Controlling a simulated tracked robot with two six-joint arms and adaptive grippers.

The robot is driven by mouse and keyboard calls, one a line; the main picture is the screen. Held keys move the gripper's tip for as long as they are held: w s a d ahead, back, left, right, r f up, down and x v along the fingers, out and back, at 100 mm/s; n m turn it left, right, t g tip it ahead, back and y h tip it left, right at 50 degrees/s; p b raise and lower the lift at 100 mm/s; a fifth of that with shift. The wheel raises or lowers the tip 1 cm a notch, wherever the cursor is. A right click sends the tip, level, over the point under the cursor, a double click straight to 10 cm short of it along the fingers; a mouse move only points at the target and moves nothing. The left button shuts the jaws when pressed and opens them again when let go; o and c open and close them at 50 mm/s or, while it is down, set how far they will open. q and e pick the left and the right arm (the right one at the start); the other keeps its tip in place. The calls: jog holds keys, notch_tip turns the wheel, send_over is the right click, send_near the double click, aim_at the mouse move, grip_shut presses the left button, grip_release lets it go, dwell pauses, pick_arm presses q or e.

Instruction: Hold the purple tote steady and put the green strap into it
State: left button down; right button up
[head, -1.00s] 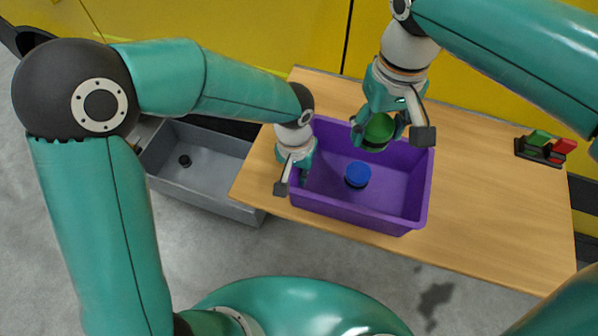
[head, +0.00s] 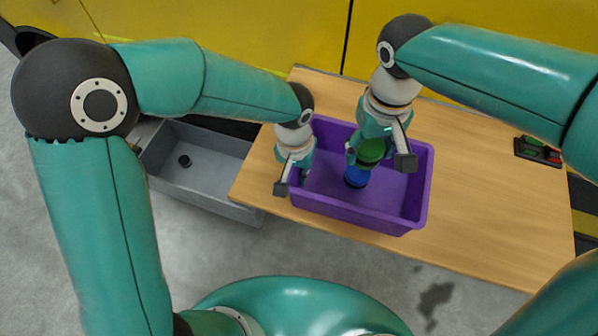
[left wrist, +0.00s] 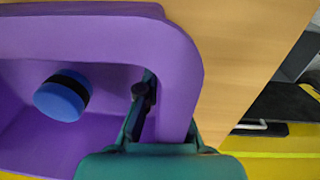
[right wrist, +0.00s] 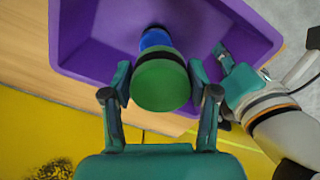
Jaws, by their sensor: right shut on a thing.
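The purple tote (head: 422,190) stands on the wooden table. My left gripper (head: 293,183) is shut across its left wall, one finger inside and one outside; this wall grip also shows in the left wrist view (left wrist: 168,115). The green strap, a round green roll with a dark band (right wrist: 160,86), is between the fingers of my right gripper (right wrist: 163,90), which is shut on it. In the head view the green strap (head: 370,151) is over the tote's interior, partly hidden by the gripper. Whether it touches the blue roll below is unclear.
A blue roll with a dark band (left wrist: 62,96) lies in the tote. A grey bin (head: 205,180) with a small dark item is on the floor at left. A dark holder with green and red pieces (head: 538,150) sits at the table's right.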

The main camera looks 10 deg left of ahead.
aim_at(371, 147)
jog(key=shift+f, duration=3.45)
jog(key=o, duration=1.4)
notch_tip(371, 147, up, 12)
pick_arm(q)
jog(key=c, duration=1.2)
grip_release()
jog(key=shift+c, duration=0.2)
